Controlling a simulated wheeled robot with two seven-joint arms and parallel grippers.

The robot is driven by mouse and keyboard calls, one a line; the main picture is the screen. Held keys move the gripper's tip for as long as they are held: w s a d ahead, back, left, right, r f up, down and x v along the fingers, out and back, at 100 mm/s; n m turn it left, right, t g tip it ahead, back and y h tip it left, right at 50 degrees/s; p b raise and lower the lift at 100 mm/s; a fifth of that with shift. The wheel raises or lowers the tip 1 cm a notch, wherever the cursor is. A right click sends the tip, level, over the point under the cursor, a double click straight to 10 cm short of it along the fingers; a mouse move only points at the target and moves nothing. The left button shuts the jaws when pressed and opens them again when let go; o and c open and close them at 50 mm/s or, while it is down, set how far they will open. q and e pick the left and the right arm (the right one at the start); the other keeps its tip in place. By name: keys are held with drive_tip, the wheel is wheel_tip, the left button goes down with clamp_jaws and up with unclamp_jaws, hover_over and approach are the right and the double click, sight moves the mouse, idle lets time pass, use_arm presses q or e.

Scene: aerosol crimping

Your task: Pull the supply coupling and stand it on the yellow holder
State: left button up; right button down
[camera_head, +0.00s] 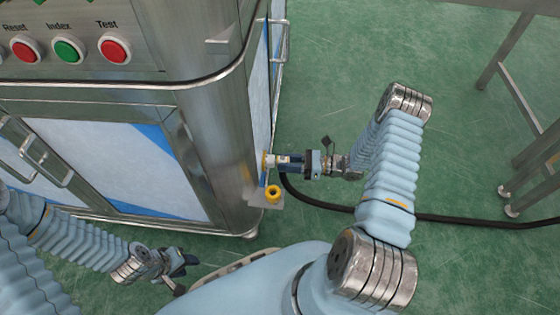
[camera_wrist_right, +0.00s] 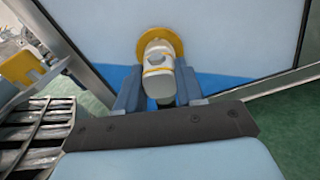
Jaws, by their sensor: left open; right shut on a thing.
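The supply coupling (camera_wrist_right: 158,70) is a pale grey-white cylinder, set against a yellow ring (camera_wrist_right: 176,36) on the machine's side panel. My right gripper (camera_wrist_right: 160,90) is shut on it, with a blue finger on each side. In the head view the coupling (camera_head: 284,160) shows as a small pale piece between the panel and my right gripper (camera_head: 292,162). I cannot tell whether it is still seated in the ring. The yellow holder (camera_head: 273,195) is a small ring on a metal bracket just below, with nothing standing in it. My left gripper (camera_head: 178,264) is open and empty, low in front of the machine.
The steel machine (camera_head: 215,130) fills the upper left, with red and green buttons (camera_head: 68,50) on its panel. A black hose (camera_head: 440,218) runs from below the coupling across the green floor to the right. A metal frame (camera_head: 510,85) stands at the far right.

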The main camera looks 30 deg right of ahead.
drive_tip(key=shift+b+v, duration=0.35)
drive_tip(key=shift+v, duration=2.25)
